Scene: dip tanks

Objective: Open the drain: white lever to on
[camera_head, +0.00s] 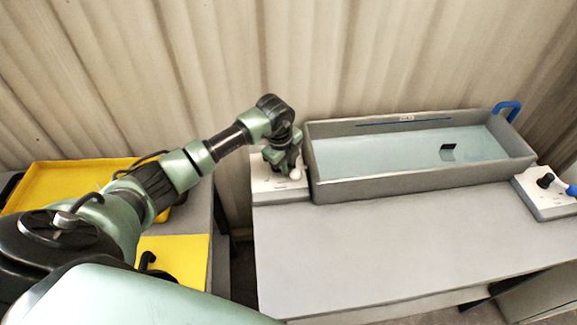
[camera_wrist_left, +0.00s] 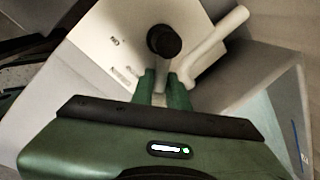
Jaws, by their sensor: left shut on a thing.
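The white lever (camera_wrist_left: 215,45) is a pale bar beside a round black knob (camera_wrist_left: 164,40) on a white panel (camera_wrist_left: 105,38). In the left wrist view the bar slants from upper right down to my left gripper (camera_wrist_left: 164,88). Small lettering on the panel is too blurred to read. My right gripper is in neither view.
A grey tank (camera_head: 420,182) with pale blue liquid and a small dark block (camera_head: 448,152) stands on a grey table (camera_head: 375,245). A second panel (camera_head: 541,197) with a black knob and blue handle is at the right. Yellow trays (camera_head: 65,180) lie left. The table front is clear.

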